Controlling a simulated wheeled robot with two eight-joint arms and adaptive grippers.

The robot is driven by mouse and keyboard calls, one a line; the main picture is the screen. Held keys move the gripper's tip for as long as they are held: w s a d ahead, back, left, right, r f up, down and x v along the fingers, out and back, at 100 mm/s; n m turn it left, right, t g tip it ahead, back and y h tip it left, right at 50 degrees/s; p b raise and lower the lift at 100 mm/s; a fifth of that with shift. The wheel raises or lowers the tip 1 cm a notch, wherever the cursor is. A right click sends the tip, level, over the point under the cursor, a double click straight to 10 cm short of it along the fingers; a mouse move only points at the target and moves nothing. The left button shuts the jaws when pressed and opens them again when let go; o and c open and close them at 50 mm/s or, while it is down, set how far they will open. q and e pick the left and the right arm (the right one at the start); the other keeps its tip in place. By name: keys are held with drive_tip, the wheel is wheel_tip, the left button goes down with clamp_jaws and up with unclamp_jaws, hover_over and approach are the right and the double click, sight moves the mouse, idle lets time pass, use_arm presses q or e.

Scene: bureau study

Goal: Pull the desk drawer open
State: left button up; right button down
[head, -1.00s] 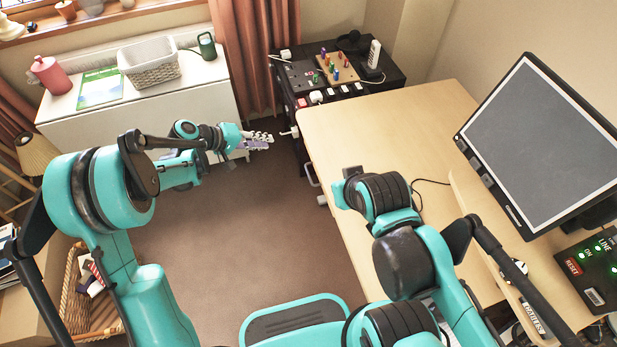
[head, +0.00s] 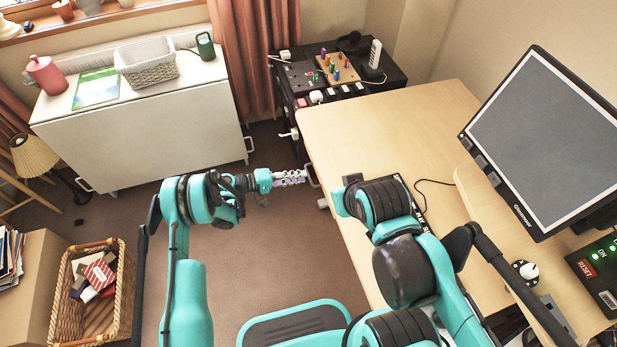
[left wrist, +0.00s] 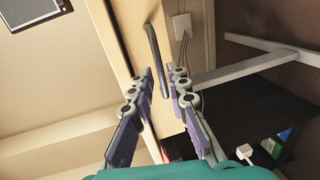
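The wooden desk (head: 400,125) stands at the centre right of the head view. A drawer handle (head: 313,177) shows at its left edge. In the left wrist view the handle is a dark bar (left wrist: 154,50) on a pale wooden drawer front (left wrist: 127,32). My left gripper (head: 302,177) is at the handle, its fingers pointing at the desk. In the left wrist view the gripper (left wrist: 163,74) is open, with the near part of the bar between its fingertips, a gap on both sides. The drawer front is mostly hidden in the head view. My right gripper is not in view.
A monitor (head: 545,130) and a control box (head: 603,262) are on the desk's right side. A black cabinet (head: 385,78) with switches stands behind the desk. A white cabinet (head: 150,140) and a wicker basket (head: 62,305) are at left.

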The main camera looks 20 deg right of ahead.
sight(309, 176)
use_arm(q)
drive_tip(key=b+x, duration=0.1)
drive_tip(key=x, duration=0.3)
drive_tip(key=shift+d+f, duration=0.1)
clamp_jaws()
